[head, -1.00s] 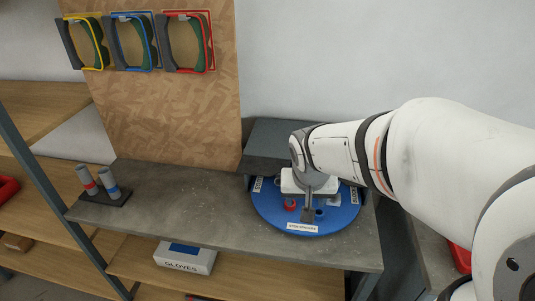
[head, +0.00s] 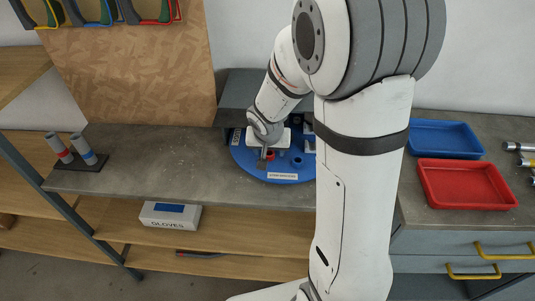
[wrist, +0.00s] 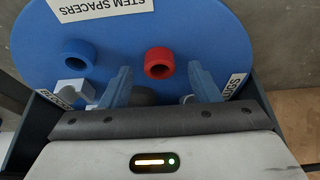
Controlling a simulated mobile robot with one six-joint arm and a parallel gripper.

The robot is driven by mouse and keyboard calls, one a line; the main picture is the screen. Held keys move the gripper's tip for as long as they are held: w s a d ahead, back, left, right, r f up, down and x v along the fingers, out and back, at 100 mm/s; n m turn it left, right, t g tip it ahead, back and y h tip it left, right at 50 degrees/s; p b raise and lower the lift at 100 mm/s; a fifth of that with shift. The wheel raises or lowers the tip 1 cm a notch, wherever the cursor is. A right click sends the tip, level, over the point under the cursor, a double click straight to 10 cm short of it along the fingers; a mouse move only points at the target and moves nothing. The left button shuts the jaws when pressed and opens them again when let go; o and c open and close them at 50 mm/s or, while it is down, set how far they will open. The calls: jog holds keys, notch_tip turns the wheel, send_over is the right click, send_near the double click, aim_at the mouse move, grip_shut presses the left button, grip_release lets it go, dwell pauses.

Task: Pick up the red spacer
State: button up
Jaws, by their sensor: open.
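The red spacer (wrist: 158,63) is a short ring standing on a blue round disc (wrist: 215,30) labelled "STEM SPACERS". My gripper (wrist: 160,70) is open in the wrist view, with one finger on each side of the red spacer and nothing held. The spacer appears just beyond the fingertips, and I cannot tell the height gap. In the head view, the red spacer (head: 270,155) is partly hidden by my gripper (head: 262,164). A blue spacer (wrist: 78,53) stands left of the red one in the wrist view.
A grey piece and a "PLUGS" label (wrist: 233,86) lie near the right finger. A grey housing (head: 236,98) stands behind the disc. A blue tray (head: 445,139) and a red tray (head: 466,184) are on the right.

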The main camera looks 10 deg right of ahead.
jog(key=shift+w+f, duration=0.1)
jog(key=shift+f, duration=0.35)
jog(key=c, duration=1.1)
